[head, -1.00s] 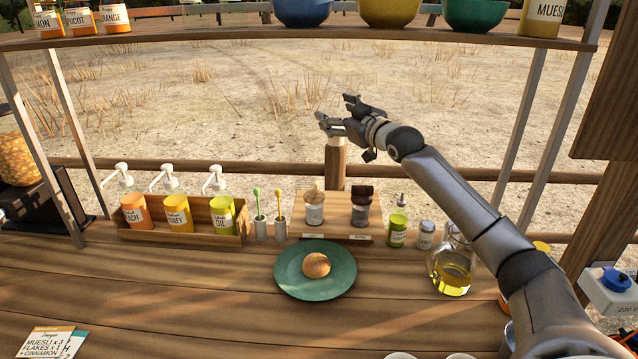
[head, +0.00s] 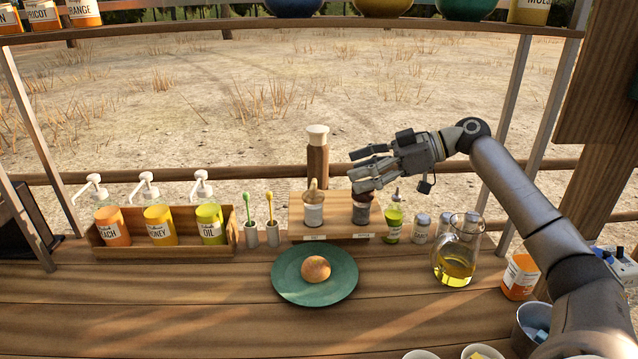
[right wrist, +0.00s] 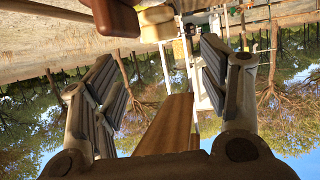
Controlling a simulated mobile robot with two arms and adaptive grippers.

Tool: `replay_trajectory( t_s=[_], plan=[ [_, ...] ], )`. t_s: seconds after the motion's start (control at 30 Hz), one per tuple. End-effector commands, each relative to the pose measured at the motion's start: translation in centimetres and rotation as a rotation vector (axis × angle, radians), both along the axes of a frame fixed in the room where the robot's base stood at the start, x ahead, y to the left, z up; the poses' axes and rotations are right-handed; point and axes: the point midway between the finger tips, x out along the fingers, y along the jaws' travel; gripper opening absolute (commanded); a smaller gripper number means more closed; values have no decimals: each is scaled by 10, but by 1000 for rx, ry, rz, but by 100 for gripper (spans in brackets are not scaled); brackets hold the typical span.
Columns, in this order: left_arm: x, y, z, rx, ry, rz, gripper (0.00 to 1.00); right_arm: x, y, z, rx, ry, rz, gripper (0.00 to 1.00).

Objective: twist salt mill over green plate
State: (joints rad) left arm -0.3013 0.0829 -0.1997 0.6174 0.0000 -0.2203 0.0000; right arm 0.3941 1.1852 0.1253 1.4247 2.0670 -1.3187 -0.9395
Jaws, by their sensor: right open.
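My right gripper (head: 357,170) is open and empty. It is right of the mill, apart from it, above the dark-topped jar. In the right wrist view its open fingers (right wrist: 165,90) have nothing clearly held between them. My left gripper is out of view.
The stand (head: 337,227) holds a light-topped jar (head: 313,212) and a dark-topped jar (head: 361,212). A pump-bottle crate (head: 165,255) stands left. A green bottle (head: 394,222), shakers (head: 421,228) and oil jug (head: 455,262) stand right. The front counter is mostly clear.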

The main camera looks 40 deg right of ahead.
Motion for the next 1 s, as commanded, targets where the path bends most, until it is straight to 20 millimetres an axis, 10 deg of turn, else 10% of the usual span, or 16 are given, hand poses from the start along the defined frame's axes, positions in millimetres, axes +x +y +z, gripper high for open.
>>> replay_trajectory(
  t_s=[0.5, 1.0],
  plan=[
    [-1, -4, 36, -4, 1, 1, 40, 54, 60, -29, 2, -1, -1, 68],
    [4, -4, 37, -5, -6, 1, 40, 59, 66, -35, 0, 0, -2, 56]
  ],
)
